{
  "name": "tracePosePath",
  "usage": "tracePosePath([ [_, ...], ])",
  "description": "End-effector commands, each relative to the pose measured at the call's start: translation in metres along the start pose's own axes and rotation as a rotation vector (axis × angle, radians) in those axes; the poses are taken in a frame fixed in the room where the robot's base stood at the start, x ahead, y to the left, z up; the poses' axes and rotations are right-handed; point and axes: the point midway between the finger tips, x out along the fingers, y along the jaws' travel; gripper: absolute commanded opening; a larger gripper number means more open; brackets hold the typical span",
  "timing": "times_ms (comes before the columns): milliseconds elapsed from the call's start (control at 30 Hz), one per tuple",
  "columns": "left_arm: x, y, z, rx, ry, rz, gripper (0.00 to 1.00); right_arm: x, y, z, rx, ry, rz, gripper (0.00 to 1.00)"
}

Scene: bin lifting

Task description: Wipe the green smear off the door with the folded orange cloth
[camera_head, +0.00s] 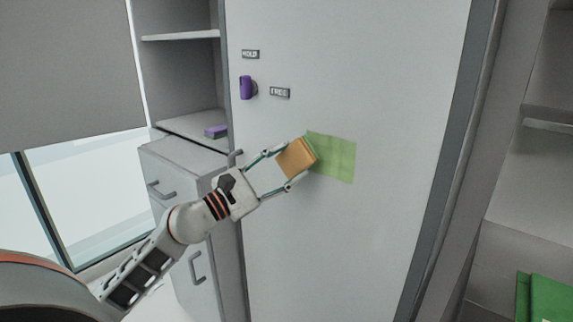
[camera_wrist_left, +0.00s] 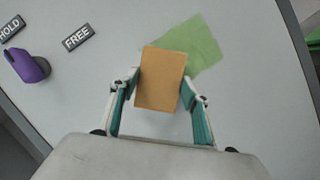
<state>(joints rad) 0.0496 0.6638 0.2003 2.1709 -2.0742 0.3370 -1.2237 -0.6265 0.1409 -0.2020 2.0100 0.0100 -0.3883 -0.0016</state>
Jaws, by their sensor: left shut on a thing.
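The green smear (camera_head: 335,158) is a roughly square patch on the grey door (camera_head: 390,90). My left gripper (camera_head: 279,168) is shut on the folded orange cloth (camera_head: 297,157), which is at the smear's left edge and covers part of it. In the left wrist view, the cloth (camera_wrist_left: 162,80) sits between the two fingers (camera_wrist_left: 160,97), with the smear (camera_wrist_left: 198,47) showing beyond it at the upper right. I cannot tell whether the cloth touches the door. My right gripper is not in view.
Open shelves with a purple item (camera_head: 216,131) stand at the left, above a drawer cabinet (camera_head: 182,180). A green object (camera_head: 548,298) lies at the lower right.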

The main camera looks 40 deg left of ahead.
Motion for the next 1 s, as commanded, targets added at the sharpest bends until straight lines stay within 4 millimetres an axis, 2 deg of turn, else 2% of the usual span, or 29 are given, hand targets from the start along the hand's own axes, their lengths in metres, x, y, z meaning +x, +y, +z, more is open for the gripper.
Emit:
tracePosePath([
  [1000,0.014,0.001,-0.005,0.000,-0.001,0.001,0.29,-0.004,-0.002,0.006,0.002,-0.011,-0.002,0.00],
])
